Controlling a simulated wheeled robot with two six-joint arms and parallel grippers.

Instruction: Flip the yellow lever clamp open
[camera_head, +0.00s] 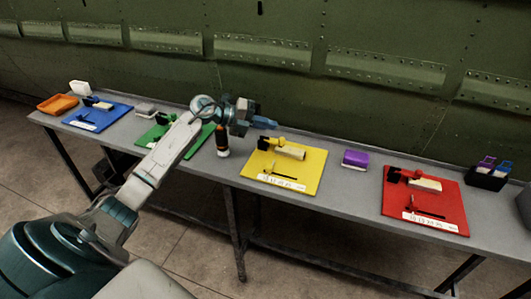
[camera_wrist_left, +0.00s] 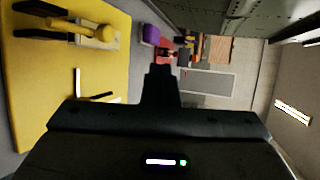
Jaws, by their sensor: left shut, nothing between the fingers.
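The yellow lever clamp (camera_head: 279,142) sits near the back edge of the yellow board (camera_head: 308,182), with a black part and a pale block beside it. In the left wrist view the clamp's yellow knob (camera_wrist_left: 104,33) and black parts show at the upper left, over the yellow board (camera_wrist_left: 35,100). I cannot tell the lever's exact angle. My left gripper (camera_head: 268,123) is shut and empty, above and just behind the clamp, apart from it. Its dark fingers (camera_wrist_left: 160,82) also show together in the left wrist view. My right gripper is not in view.
The grey table (camera_head: 350,190) also carries a red board (camera_head: 440,205), a purple block (camera_head: 355,158), a green board (camera_head: 150,141), a blue board (camera_head: 112,115) and an orange tray (camera_head: 57,104). A dark bottle (camera_head: 222,143) stands beside my left arm. The green fuselage wall (camera_head: 300,30) rises behind.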

